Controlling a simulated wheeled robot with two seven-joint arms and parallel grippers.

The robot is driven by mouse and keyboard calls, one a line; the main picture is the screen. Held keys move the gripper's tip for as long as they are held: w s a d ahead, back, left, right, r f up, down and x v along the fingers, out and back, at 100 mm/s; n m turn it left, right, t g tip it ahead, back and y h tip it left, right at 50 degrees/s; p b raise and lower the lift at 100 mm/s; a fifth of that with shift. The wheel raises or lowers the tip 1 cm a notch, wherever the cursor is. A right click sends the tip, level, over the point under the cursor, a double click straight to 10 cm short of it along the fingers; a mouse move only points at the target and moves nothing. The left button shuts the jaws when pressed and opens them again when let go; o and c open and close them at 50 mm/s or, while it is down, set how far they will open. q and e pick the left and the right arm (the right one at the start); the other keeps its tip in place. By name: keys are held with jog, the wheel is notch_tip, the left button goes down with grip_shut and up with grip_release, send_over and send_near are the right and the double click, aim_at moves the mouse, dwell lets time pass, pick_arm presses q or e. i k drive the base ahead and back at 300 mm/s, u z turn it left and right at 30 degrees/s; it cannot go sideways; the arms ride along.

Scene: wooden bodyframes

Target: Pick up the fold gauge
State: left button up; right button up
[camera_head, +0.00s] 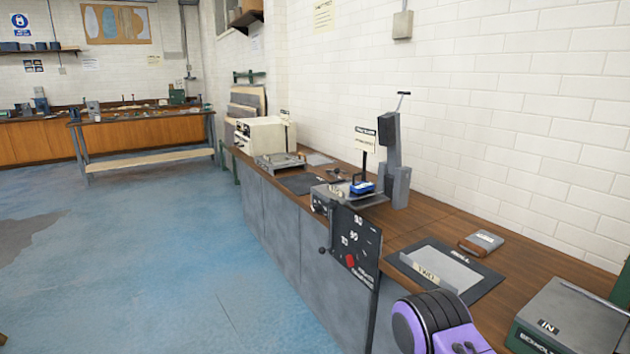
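I cannot tell for sure which item is the fold gauge. A small grey block with a brown edge (482,242) lies flat on the wooden bench, near the wall. In front of it a dark mat (482,289) holds a light angled plate marked "TWO" (441,270). Neither of my grippers shows in the head view. Nothing is seen touching these items.
The long bench (424,227) runs along the right wall. On it stand an upright grey press (392,150), a cream box machine (262,134) and, at lower right, a grey box marked "IN" (575,318). A black control panel (354,250) hangs at the front. Blue floor (150,260) is open at left.

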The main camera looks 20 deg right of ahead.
aim_at(357, 188)
jog(key=z, duration=0.3)
jog(key=i, duration=1.05)
jog(key=z, duration=0.7)
